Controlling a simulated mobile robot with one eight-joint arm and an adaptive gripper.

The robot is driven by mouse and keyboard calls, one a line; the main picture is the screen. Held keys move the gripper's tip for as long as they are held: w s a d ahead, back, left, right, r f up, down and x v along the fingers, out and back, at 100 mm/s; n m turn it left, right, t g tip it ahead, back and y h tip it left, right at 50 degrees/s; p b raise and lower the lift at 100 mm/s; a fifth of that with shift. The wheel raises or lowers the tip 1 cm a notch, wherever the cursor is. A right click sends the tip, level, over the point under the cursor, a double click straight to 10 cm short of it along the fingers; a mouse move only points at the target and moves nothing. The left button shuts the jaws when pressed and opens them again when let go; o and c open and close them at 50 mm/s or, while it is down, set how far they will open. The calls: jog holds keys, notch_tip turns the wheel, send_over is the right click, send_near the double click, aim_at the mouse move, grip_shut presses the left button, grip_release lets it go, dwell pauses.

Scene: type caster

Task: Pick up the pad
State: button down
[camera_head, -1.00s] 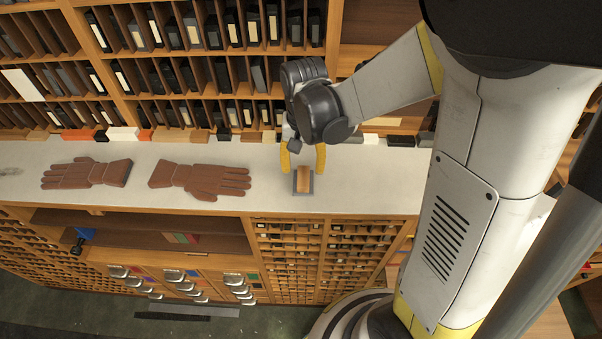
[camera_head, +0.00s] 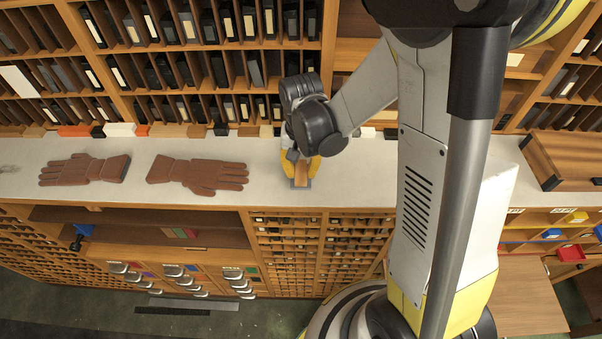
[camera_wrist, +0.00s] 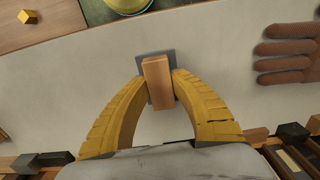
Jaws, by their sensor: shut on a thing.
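The pad (camera_wrist: 157,85) is a small light-brown wooden block on a dark grey flat base (camera_wrist: 150,54). It rests on or just at the pale counter (camera_head: 240,205), near its front edge; I cannot tell whether it is lifted. My gripper (camera_wrist: 158,76) has its yellow fingers shut on the wooden block, one on each side. In the head view my gripper (camera_head: 300,168) reaches down over the pad (camera_head: 301,182), hiding its rear part.
Two brown gloves (camera_head: 85,170) (camera_head: 198,174) lie on the counter to the left. Shelves with upright dark blocks (camera_head: 220,70) stand behind. A row of small blocks (camera_head: 170,130) lines the counter's back. A wooden case (camera_head: 570,160) is at the right.

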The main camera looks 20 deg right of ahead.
aim_at(301, 170)
jog(key=shift+r, duration=0.5)
notch_tip(301, 170, up, 3)
jog(key=shift+r, duration=0.1)
jog(key=s+d+r, duration=0.5)
jog(key=s+r, duration=0.1)
jog(key=s, duration=0.4)
jog(key=shift+s+d+r, duration=0.15)
jog(key=shift+s+r, duration=0.05)
jog(key=shift+r, duration=0.2)
jog(key=c, duration=2)
grip_release()
grip_shut()
